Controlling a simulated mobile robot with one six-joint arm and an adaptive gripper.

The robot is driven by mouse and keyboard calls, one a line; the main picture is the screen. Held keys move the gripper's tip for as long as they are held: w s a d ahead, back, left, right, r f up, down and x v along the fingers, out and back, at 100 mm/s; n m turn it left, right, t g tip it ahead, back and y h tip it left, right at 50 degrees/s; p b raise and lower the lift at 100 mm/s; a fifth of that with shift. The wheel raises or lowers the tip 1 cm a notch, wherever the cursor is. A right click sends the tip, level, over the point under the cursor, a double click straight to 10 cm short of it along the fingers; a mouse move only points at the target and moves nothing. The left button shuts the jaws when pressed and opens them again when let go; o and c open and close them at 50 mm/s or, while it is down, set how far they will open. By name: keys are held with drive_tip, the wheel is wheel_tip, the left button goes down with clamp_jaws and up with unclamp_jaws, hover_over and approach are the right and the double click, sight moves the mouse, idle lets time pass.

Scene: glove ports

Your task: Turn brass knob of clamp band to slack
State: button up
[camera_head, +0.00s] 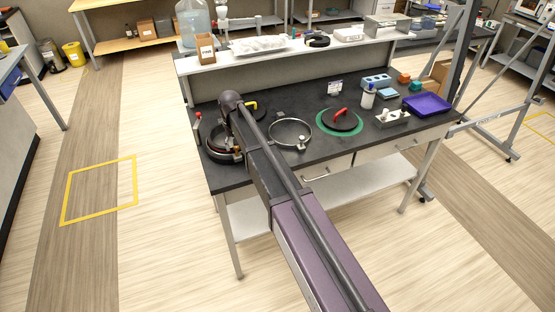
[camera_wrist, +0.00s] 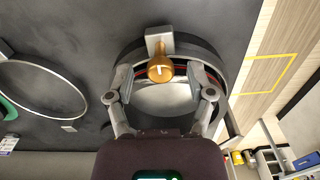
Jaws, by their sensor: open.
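The brass knob (camera_wrist: 160,69) sits at the upper middle of the wrist view, with a pale mark across its face. It is on a grey metal block (camera_wrist: 159,38) at the edge of a dark round port (camera_wrist: 205,52). A thin red line shows inside the rim, around a pale centre. My gripper (camera_wrist: 160,80) is open, one finger on each side of the knob, with gaps between. I see no contact with it. In the head view, my arm reaches over the port (camera_head: 214,154) at the bench's left end and partly hides it.
A loose metal ring (camera_head: 290,133) lies right of the port on the dark bench (camera_head: 260,108). Beyond it are a green ring with a red-handled black cover (camera_head: 341,120), a white bottle (camera_head: 367,96) and a purple tray (camera_head: 428,104). A shelf (camera_head: 290,56) runs behind.

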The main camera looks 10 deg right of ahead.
drive_tip(key=m, duration=1)
drive_tip(key=shift+m, duration=0.3)
drive_tip(key=m, duration=1)
drive_tip(key=shift+m, duration=0.4)
wheel_tip(320, 180, up, 14)
drive_tip(key=p, duration=1.4)
drive_tip(key=s+d+f+n+b, duration=1)
drive_tip(key=s+d, duration=0.2)
drive_tip(key=d, duration=0.2)
drive_tip(key=shift+s+f+b, duration=0.25)
drive_tip(key=shift+f+b, duration=0.1)
idle(0.6)
drive_tip(key=s+d+n, duration=0.9)
drive_tip(key=s, duration=0.4)
drive_tip(key=shift+s+f, duration=0.25)
drive_tip(key=shift+s, duration=0.05)
